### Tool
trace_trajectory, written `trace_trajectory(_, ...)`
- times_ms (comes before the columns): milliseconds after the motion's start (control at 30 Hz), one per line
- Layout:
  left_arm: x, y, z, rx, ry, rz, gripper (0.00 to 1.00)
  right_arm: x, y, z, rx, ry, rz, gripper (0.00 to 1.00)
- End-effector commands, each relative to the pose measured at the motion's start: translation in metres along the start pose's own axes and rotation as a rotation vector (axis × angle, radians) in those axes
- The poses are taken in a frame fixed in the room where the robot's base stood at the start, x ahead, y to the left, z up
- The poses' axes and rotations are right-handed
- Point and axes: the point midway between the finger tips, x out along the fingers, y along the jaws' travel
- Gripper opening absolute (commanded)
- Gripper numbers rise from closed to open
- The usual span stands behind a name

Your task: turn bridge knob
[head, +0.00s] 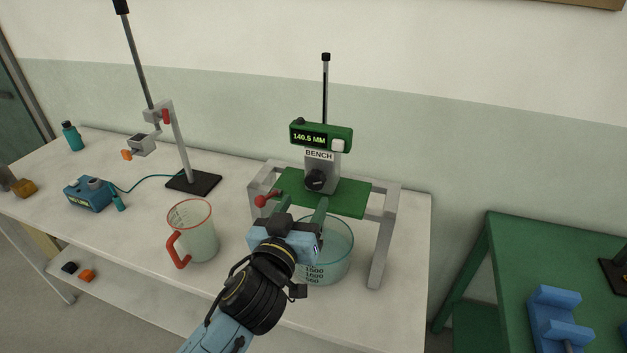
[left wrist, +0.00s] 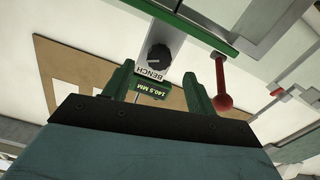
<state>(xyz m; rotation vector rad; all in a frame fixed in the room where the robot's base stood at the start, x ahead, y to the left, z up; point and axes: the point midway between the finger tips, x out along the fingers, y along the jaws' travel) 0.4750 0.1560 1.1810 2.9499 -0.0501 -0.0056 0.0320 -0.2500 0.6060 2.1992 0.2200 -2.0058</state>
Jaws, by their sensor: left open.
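The bridge knob (head: 316,180) is black and round, on the front of a grey block labelled BENCH. The block stands on the green bridge plate (head: 350,199), under a green readout (head: 321,137) showing 140.5 MM. My left gripper (head: 301,209) is open and empty, in front of the plate and below the knob in the head view. In the left wrist view the knob (left wrist: 159,56) shows between the two green fingers (left wrist: 172,68), beyond their tips, without visible contact. A red ball-ended lever (left wrist: 222,101) appears beside the right-hand finger there. My right gripper is not in view.
A clear graduated beaker (head: 338,252) stands under the bridge, partly behind my left gripper. A red-handled jug (head: 196,240) stands to the left. Farther left are a stand (head: 194,181) and a blue box (head: 87,195). Grey bridge legs (head: 381,252) flank the space.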

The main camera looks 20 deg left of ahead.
Motion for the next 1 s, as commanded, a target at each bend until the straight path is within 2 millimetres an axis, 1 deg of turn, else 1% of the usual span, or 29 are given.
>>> trace_trajectory(33, 0.012, 0.000, -0.003, 0.003, 0.002, 0.000, 0.57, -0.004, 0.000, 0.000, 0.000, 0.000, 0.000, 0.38)
trace_trajectory(100, 0.026, 0.000, -0.002, 0.002, 0.001, -0.001, 0.57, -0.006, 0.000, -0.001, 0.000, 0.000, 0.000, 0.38)
trace_trajectory(200, 0.043, 0.000, -0.002, 0.002, 0.001, -0.001, 0.57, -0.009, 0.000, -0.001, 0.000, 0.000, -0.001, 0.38)
trace_trajectory(300, 0.055, 0.000, -0.002, 0.002, 0.001, 0.001, 0.57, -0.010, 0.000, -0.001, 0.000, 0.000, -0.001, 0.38)
trace_trajectory(500, 0.067, 0.000, 0.000, 0.001, -0.001, 0.001, 0.57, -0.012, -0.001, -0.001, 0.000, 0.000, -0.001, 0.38)
trace_trajectory(767, 0.069, 0.000, 0.000, 0.000, 0.000, 0.001, 0.57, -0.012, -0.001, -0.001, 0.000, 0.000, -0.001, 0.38)
trace_trajectory(800, 0.069, 0.000, 0.000, 0.000, 0.000, 0.001, 0.56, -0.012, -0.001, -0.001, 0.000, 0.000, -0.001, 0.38)
trace_trajectory(867, 0.069, 0.000, 0.000, 0.000, 0.000, 0.000, 0.48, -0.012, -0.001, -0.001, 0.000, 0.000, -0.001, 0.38)
trace_trajectory(1000, 0.068, 0.000, 0.000, 0.000, 0.000, 0.000, 0.29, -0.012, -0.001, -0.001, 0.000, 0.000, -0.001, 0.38)
